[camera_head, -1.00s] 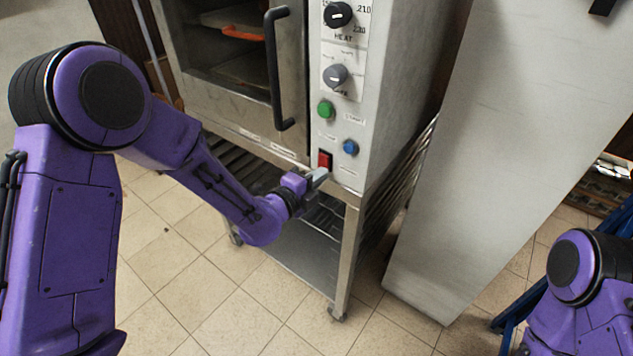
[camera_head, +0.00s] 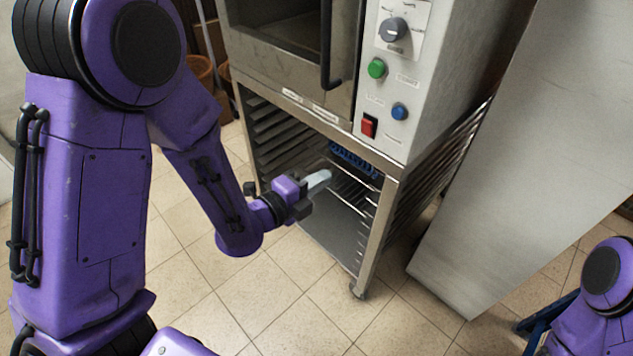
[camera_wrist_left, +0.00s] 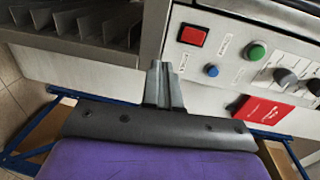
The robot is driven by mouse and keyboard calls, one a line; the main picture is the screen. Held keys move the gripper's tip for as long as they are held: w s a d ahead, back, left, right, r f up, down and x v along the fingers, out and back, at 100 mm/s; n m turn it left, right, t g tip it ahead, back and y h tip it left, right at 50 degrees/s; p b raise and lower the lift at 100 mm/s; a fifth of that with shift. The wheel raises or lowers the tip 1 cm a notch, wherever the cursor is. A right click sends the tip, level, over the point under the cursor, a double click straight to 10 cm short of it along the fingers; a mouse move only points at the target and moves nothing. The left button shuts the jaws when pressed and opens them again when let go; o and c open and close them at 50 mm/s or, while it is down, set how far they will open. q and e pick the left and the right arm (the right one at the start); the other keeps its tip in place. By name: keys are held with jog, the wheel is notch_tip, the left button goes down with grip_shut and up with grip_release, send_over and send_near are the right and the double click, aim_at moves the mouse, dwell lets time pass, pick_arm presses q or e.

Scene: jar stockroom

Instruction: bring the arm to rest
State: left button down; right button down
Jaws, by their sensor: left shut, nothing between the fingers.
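My left arm comes in from the left of the head view. Its gripper (camera_head: 318,181) is shut and empty, in front of the open rack stand below the oven, a little below the control panel and apart from it. In the left wrist view the two grey fingers of the gripper (camera_wrist_left: 162,68) are together, with nothing between them. The oven (camera_head: 300,50) has a red switch (camera_head: 369,126), a green button (camera_head: 376,68) and a blue button (camera_head: 399,111). My right arm shows only in part at the lower right of the head view; its gripper is out of view.
The oven stands on a wheeled metal rack (camera_head: 372,235) with shelf rails. A large grey panel (camera_head: 540,130) leans to its right. The tiled floor (camera_head: 285,300) in front of the rack is clear. Brown pots (camera_head: 200,72) stand behind at the left.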

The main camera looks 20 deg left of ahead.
pick_arm(q)
jog(key=shift+s+a, duration=0.15)
jog(key=shift+s, duration=0.25)
jog(key=s+a+f+n+g+y, duration=0.25)
jog(key=f+n, duration=0.35)
jog(key=n, duration=0.5)
jog(key=s+a+f+n+g+y, duration=0.1)
jog(key=a+f+n+y, duration=0.4)
jog(key=n, duration=0.5)
jog(key=s+a+f+n+g+y, duration=0.2)
jog(key=s+f+n+g, duration=0.6)
jog(key=s+f, duration=1)
jog(key=s+a, duration=0.1)
jog(key=s, duration=0.3)
jog(key=shift+a+g+p, duration=0.3)
jog(key=shift+g+p, duration=0.05)
